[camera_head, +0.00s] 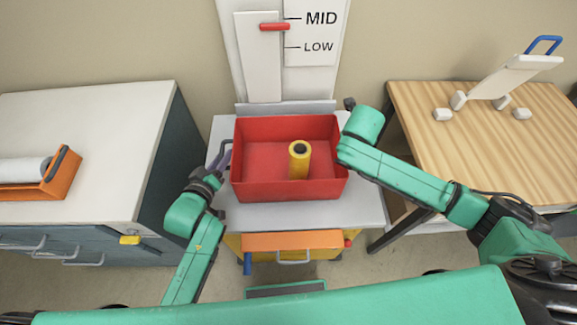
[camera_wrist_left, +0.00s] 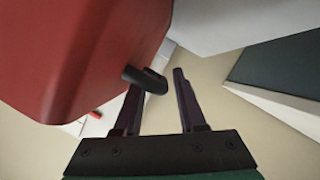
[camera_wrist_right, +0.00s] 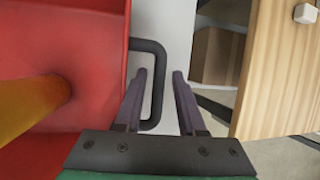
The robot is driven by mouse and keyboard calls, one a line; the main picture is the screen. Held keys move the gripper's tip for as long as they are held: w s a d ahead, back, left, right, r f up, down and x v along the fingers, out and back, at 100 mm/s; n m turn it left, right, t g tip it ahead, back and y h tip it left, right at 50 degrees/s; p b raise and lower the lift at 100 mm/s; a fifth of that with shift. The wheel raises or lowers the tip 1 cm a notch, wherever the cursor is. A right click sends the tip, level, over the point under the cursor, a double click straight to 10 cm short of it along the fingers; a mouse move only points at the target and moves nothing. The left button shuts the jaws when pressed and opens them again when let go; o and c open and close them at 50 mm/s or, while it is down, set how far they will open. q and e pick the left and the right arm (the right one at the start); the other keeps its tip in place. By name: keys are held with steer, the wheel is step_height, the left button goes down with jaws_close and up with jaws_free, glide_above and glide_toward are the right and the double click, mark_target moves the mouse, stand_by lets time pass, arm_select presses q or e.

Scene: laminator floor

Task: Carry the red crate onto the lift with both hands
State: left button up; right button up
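The red crate (camera_head: 255,180) sits upright on the light grey lift platform (camera_head: 300,215), with a yellow cylinder with a dark top (camera_head: 300,162) standing inside it. My left gripper (camera_head: 219,165) is at the crate's left side. In the left wrist view its fingers are apart, with the end of a black handle (camera_wrist_left: 148,79) near the left fingertip. My right gripper (camera_wrist_right: 160,85) is at the crate's right side, mostly hidden by its arm in the head view. In the right wrist view its fingers are apart and the dark loop handle (camera_wrist_right: 158,62) passes between them.
A panel marked MID and LOW (camera_head: 315,45) with a red pointer (camera_head: 275,27) stands behind the platform. A white-topped cabinet (camera_head: 90,115) with an orange holder (camera_head: 50,185) is at left. A wooden table (camera_head: 450,140) with a white stand (camera_head: 510,75) is at right.

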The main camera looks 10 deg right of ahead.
arm_select(q)
steer(key=o, duration=0.5)
steer(key=shift+d+r, duration=0.1)
steer(key=shift+r, duration=0.05)
arm_select(e)
steer(key=shift+a, duration=0.15)
arm_select(q)
steer(key=shift+o, duration=0.7)
steer(key=shift+d, duration=0.1)
arm_select(e)
steer(key=shift+w, duration=0.1)
steer(key=shift+a, duration=0.1)
steer(key=shift+r, duration=0.1)
arm_select(q)
steer(key=v, duration=0.8)
arm_select(e)
steer(key=o, duration=0.7)
steer(key=shift+d, duration=0.25)
arm_select(q)
steer(key=shift+a, duration=0.25)
